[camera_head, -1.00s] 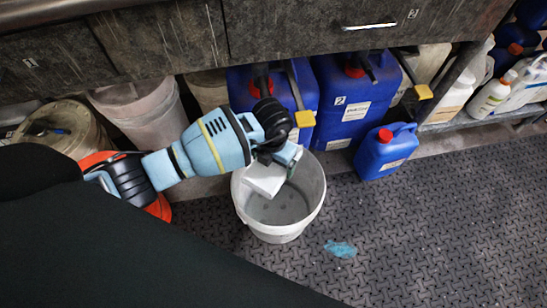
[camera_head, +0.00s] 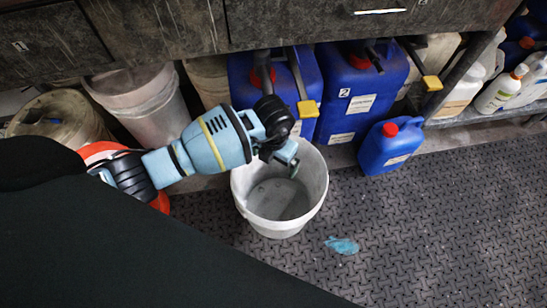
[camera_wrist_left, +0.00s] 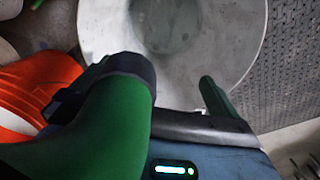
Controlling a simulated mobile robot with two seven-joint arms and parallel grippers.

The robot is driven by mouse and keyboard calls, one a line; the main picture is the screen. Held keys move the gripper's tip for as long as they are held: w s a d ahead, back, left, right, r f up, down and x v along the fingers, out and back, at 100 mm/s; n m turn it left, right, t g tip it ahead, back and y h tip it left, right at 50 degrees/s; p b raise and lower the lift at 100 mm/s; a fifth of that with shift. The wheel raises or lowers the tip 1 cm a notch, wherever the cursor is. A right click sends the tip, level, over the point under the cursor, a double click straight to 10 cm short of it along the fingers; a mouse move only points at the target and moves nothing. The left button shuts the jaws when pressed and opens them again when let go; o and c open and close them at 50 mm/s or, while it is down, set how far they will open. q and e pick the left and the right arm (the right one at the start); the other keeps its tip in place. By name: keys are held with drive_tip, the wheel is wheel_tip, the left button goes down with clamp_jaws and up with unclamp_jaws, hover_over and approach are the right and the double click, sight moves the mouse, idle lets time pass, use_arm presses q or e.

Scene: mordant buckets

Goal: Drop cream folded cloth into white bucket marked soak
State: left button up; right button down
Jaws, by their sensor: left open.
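The white bucket (camera_head: 313,190) stands on the dark floor in the middle of the head view, its mouth open upward. No soak marking is readable on the side I see. My left gripper (camera_head: 286,160) is over the bucket's far rim area, open and empty. In the left wrist view the bucket (camera_wrist_left: 232,45) lies beyond the open fingers (camera_wrist_left: 178,85). I cannot clearly make out the cream folded cloth in any current view; the grey inside of the bucket is partly hidden by the gripper. My right gripper is not in view.
Blue canisters (camera_head: 345,100) stand behind the bucket under the bench, and a smaller blue jug (camera_head: 385,150) stands to its right. A greyish bucket (camera_head: 140,105) and an orange item (camera_head: 100,150) are at left. A light blue scrap (camera_head: 342,245) lies on the otherwise clear floor.

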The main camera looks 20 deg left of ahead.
use_arm(q)
wheel_tip(320, 180, up, 8)
drive_tip(key=p, duration=0.2)
drive_tip(key=shift+f+p, duration=0.2)
drive_tip(key=shift+p, duration=0.2)
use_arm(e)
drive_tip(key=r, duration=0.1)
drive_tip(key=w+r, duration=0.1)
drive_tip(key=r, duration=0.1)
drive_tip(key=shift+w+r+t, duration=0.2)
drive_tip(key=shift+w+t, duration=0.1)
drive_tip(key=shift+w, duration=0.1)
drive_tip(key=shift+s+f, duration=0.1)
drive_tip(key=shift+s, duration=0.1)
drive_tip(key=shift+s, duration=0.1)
